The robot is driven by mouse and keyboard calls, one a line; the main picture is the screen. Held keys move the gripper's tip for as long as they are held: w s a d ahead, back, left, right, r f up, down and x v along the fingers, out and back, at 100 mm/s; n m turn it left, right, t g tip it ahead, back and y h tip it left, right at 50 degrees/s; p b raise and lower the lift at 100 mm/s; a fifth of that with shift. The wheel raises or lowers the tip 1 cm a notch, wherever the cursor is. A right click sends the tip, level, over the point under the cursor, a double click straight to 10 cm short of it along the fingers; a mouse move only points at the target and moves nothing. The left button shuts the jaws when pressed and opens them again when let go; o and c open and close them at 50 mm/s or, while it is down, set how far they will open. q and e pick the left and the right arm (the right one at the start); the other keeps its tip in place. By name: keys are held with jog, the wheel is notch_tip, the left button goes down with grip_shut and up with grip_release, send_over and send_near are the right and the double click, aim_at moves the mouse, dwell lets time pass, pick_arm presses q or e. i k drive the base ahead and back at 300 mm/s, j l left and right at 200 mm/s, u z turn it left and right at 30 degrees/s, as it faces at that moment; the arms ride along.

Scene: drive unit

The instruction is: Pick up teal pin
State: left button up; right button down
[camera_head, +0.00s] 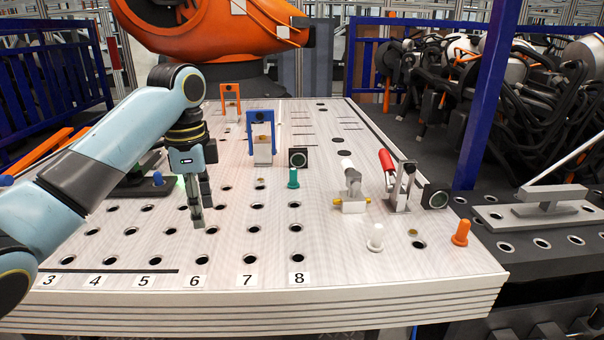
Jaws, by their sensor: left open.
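The teal pin (293,178) stands upright on the perforated table (330,280), near the middle and in line with the column of holes above the label 8. Nothing covers it. My left gripper (197,220) points down over the table to the left of the teal pin and nearer the front edge, apart from it. It is open, with nothing visible between its fingers. My right gripper does not show.
Near the pin are a square black block (298,157), a blue bracket (261,130) and a white-handled clamp (350,185). A red-handled clamp (390,170), white pin (376,237), orange pin (461,233) and blue pin (157,178) stand farther off. The front middle is clear.

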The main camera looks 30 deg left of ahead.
aim_at(293, 183)
jog(key=i, duration=1.2)
